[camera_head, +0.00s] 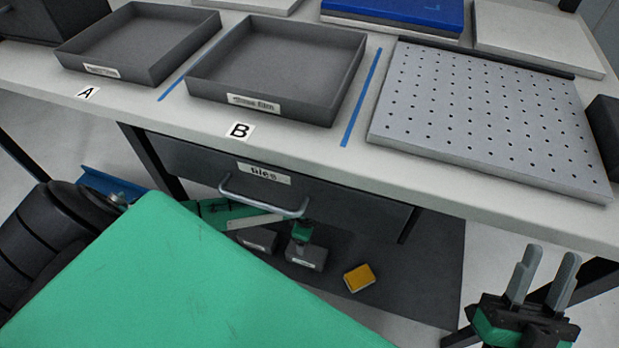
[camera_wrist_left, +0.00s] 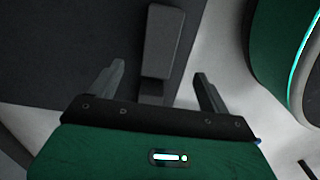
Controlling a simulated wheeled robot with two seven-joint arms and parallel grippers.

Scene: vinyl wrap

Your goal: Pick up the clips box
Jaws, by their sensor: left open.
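Two small dark grey boxes with pale labels stand on the dark lower shelf in the head view, a left one (camera_head: 258,240) and a right one (camera_head: 306,256). Their labels are too small to read, so I cannot tell which is the clips box. My left gripper (camera_head: 303,231) is low under the drawer, just above the right box, partly hidden. In the left wrist view, my open left gripper (camera_wrist_left: 155,85) has a dark grey box (camera_wrist_left: 170,40) between and beyond its fingers, with gaps on both sides. My right gripper (camera_head: 549,262) is open and empty at the lower right.
A yellow box (camera_head: 359,278) lies right of the grey boxes. Above are a drawer (camera_head: 340,198) with a metal handle (camera_head: 263,200) and the worktop (camera_head: 330,145). Trays A (camera_head: 115,71) and B (camera_head: 235,103) and a perforated board (camera_head: 480,110) sit on top.

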